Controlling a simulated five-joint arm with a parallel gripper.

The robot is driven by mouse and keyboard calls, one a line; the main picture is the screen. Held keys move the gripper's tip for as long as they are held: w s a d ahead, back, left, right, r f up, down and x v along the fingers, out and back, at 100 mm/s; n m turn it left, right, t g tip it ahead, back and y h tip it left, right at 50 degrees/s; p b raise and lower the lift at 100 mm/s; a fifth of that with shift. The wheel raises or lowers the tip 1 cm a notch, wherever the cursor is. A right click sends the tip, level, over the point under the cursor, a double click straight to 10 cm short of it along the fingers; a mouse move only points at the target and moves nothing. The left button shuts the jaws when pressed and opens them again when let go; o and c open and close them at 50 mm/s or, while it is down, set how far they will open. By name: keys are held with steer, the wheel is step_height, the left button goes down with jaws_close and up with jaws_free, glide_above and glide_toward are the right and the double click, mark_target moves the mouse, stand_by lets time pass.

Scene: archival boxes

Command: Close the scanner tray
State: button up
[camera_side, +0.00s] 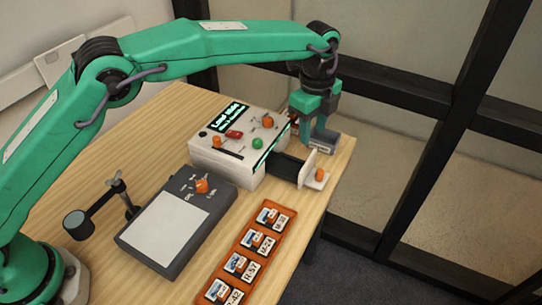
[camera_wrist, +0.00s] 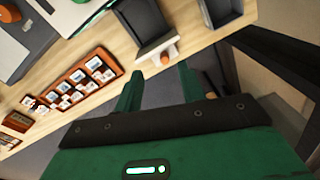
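The scanner (camera_side: 222,168) is a white box with a lit label, a red button, a green button and orange knobs. Its dark tray (camera_side: 286,168) sticks out of the right side, with a white front plate (camera_side: 307,166) and an orange knob (camera_side: 319,174). In the wrist view the open tray (camera_wrist: 143,18) and its orange knob (camera_wrist: 165,60) lie just beyond my fingertips. My gripper (camera_side: 314,122) hangs behind the tray in the side view. In the wrist view its fingers (camera_wrist: 158,76) are apart with nothing between them. Its fingertips are partly hidden in the side view.
A grey open bin (camera_side: 325,144) stands beside my gripper, and it also shows in the wrist view (camera_wrist: 236,20). An orange rack (camera_side: 233,262) of slides lies at the front. A grey light pad (camera_side: 168,228) lies left of it. The table edge is close to the tray.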

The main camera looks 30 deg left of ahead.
steer(key=m, duration=0.2)
glide_above(320, 171)
step_height(320, 171, down, 4)
steer(key=shift+w+f, duration=0.1)
steer(key=shift+f, duration=3.9)
jaws_close()
